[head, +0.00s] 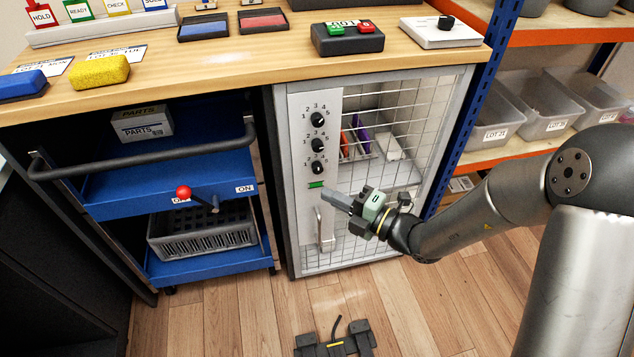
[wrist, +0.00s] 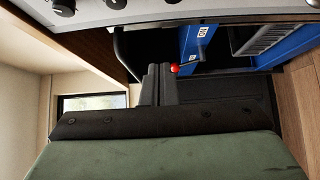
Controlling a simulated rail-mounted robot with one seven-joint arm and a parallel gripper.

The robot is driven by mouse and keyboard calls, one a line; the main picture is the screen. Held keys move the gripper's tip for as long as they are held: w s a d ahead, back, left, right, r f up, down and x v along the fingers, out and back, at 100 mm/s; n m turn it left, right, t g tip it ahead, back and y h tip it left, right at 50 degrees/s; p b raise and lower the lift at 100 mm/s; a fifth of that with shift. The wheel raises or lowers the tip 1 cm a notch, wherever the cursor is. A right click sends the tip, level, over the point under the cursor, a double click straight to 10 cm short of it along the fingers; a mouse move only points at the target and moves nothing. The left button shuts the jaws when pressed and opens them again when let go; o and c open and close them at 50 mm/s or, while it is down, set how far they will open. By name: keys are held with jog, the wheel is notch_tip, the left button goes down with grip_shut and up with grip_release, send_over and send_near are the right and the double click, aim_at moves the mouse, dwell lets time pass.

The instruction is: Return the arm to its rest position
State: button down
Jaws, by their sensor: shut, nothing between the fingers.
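My arm reaches in from the right in the head view. My gripper (head: 330,195) is shut and empty, its fingers pointing left in front of the grey cabinet (head: 304,257). It hangs near the cabinet's door handle (head: 325,228) and just below a small green light (head: 316,185); I cannot tell whether it touches either. In the wrist view my gripper's fingers (wrist: 158,84) lie together with nothing between them. Beyond them show a red knob (wrist: 174,68) and part of the blue cart (wrist: 203,40).
The blue cart (head: 110,197) with a red-knobbed lever (head: 184,192) stands left of the cabinet. The wooden workbench (head: 225,75) is above. A shelf (head: 540,35) with clear bins (head: 545,120) stands at the right. The wooden floor (head: 225,310) in front is mostly clear.

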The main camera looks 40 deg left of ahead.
jog(key=shift+d, duration=0.35)
jog(key=s+d+r+n+g+h+p, duration=0.2)
jog(key=s+d+r+n+h+p, duration=0.1)
jog(key=d+r+n+p, duration=0.4)
jog(key=s+d+r+n+g+h+p, duration=0.25)
jog(key=d+r+n+p, duration=0.3)
jog(key=r+n, duration=0.3)
jog(key=s+d+r+n+t+h+p, duration=0.1)
jog(key=d+r+n+h+p, duration=0.3)
jog(key=d, duration=0.5)
jog(key=s+d+r+n+t+h+p, duration=0.1)
jog(key=d+r+n+t+h+p, duration=0.2)
jog(key=d+n, duration=0.6)
jog(key=s+d+r+n+t+h+p, duration=0.1)
jog(key=d+r+n+h+p, duration=0.4)
jog(key=d, duration=0.5)
jog(key=shift+s+r+n+t, duration=0.3)
jog(key=shift+r+n+t, duration=0.2)
jog(key=shift+n, duration=0.55)
